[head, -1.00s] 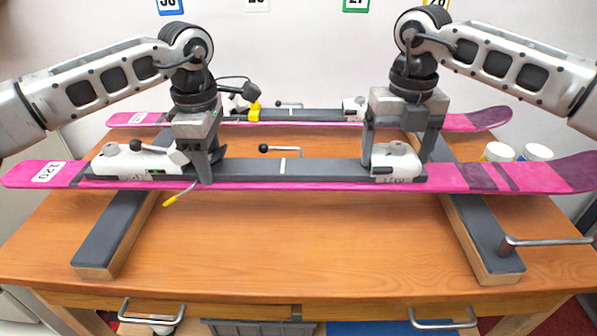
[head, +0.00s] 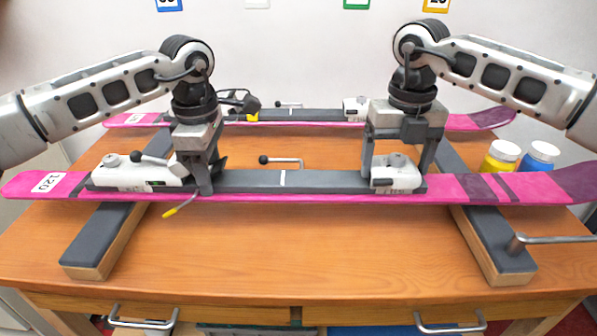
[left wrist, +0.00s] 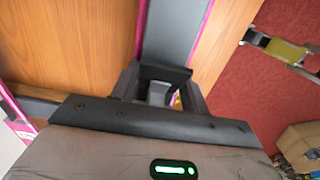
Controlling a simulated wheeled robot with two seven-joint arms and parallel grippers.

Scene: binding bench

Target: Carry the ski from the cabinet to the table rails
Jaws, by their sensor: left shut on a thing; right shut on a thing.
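The pink ski (head: 448,186), with a "120" label at its left end, lies level across both table rails, the left rail (head: 97,243) and the right rail (head: 490,240). I cannot tell whether it touches them. My left gripper (head: 205,182) is shut on the ski near its left white binding piece (head: 125,172). My right gripper (head: 397,163) is shut on it around the right binding piece (head: 395,177). In the left wrist view, the ski's grey plate (left wrist: 172,30) with pink edges runs into my left jaws (left wrist: 160,90).
A second pink ski (head: 465,122) lies across the rails behind. A yellow jar (head: 499,158) and a blue jar (head: 538,157) stand behind the ski's right part. A metal lever (head: 555,239) sticks out at the right rail. The wooden table (head: 300,245) is clear in front.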

